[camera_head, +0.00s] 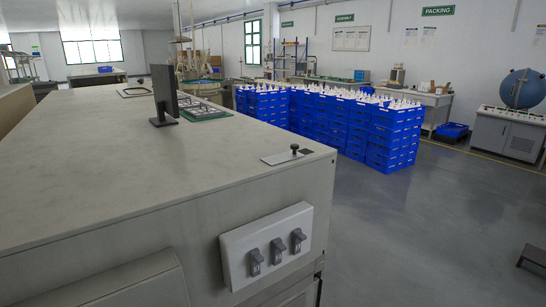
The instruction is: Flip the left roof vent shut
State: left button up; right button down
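The large pale cabinet's flat top (90,165) fills the left and middle of the view. A small metal plate (283,158) with an upright black-knobbed lever (294,149) sits near its right edge. Farther back, a dark thin panel (164,95) stands upright on a small foot. Beside it lie a flat dark-edged frame (134,92) and a green-edged grid or tray (206,110). I cannot tell which of these, if any, is the left roof vent, or whether it is open. Neither of my grippers is in view.
A white box with three grey switches (278,250) is on the cabinet's front side. Stacked blue crates (395,140) stand behind to the right. A round blue machine (522,88) on a grey console is far right. The grey floor (430,220) between is clear.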

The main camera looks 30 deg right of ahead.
aim_at(278, 159)
jog(key=k, duration=0.65)
jog(key=z, duration=0.7)
jog(key=i, duration=1.2)
jog(key=u, duration=0.7)
